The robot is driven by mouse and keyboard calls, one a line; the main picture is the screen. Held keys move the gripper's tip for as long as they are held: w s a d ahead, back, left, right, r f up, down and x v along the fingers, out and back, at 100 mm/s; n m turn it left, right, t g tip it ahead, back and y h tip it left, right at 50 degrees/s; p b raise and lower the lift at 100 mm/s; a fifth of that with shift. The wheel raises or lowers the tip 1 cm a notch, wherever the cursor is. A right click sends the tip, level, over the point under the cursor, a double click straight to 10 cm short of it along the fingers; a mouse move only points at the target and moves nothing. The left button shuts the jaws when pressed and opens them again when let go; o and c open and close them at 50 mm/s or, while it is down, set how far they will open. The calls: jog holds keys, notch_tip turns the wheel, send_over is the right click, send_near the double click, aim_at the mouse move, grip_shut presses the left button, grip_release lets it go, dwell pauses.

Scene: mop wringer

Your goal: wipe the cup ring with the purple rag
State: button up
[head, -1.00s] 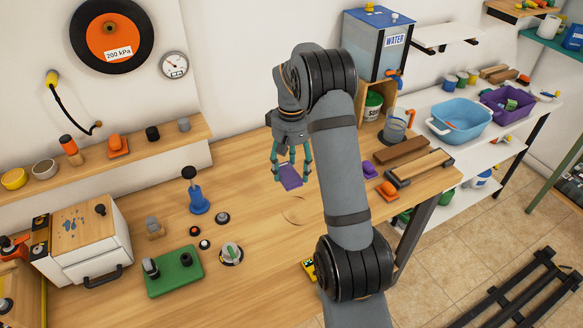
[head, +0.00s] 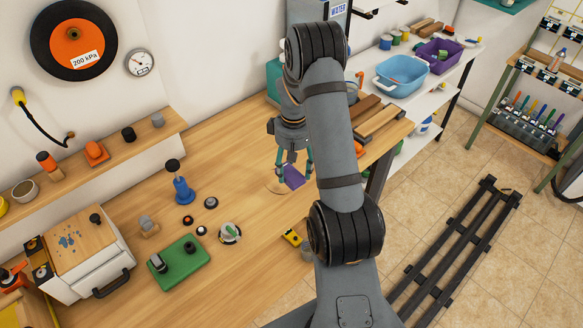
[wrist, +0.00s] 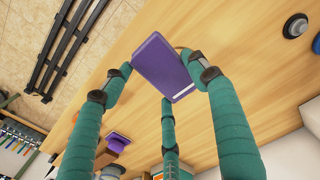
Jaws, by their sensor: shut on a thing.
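The purple rag (head: 294,177) is a small flat purple piece with a pale strip on one edge, seen large in the wrist view (wrist: 160,66). My gripper (head: 292,168) has teal fingers and is shut on the rag, with fingers on both sides of it in the wrist view (wrist: 163,76). The cup ring (head: 269,186) is a faint brown arc on the wooden bench, showing just left of the rag. The rag and fingers hide the rest of it. I cannot tell whether the rag touches the bench.
A blue plunger-like tool (head: 183,188), a green board (head: 180,264) and a round dial (head: 229,233) stand left of my gripper. A yellow item (head: 291,237) lies near the bench's front edge. Wooden blocks (head: 378,124) lie at the right end. Bench around the ring is mostly clear.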

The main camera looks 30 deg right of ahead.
jog(key=shift+w+d+f, duration=0.2)
jog(key=shift+w+d, duration=0.15)
jog(key=shift+w, duration=0.05)
jog(key=shift+a+f+n+b, duration=0.15)
jog(key=shift+f+n+b, duration=0.15)
jog(key=shift+f+b, duration=1.85)
jog(key=shift+f, duration=0.55)
jog(key=shift+f+b, duration=0.65)
jog(key=shift+w+a+r+p, duration=0.1)
jog(key=shift+w+a+p, duration=0.1)
jog(key=shift+w, duration=0.35)
jog(key=shift+w+a+r+p, duration=0.1)
jog(key=shift+w+p, duration=0.1)
jog(key=shift+w, duration=0.35)
jog(key=shift+w+a+f+p, duration=0.15)
jog(key=shift+w+a, duration=0.15)
jog(key=shift+w, duration=1.05)
jog(key=shift+w+a+r+p, duration=0.15)
jog(key=shift+w+a, duration=0.2)
jog(key=shift+w, duration=0.95)
jog(key=shift+w+a+f+p, duration=0.15)
jog(key=shift+w+a, duration=0.15)
jog(key=shift+w, duration=1.05)
jog(key=shift+s+f, duration=0.1)
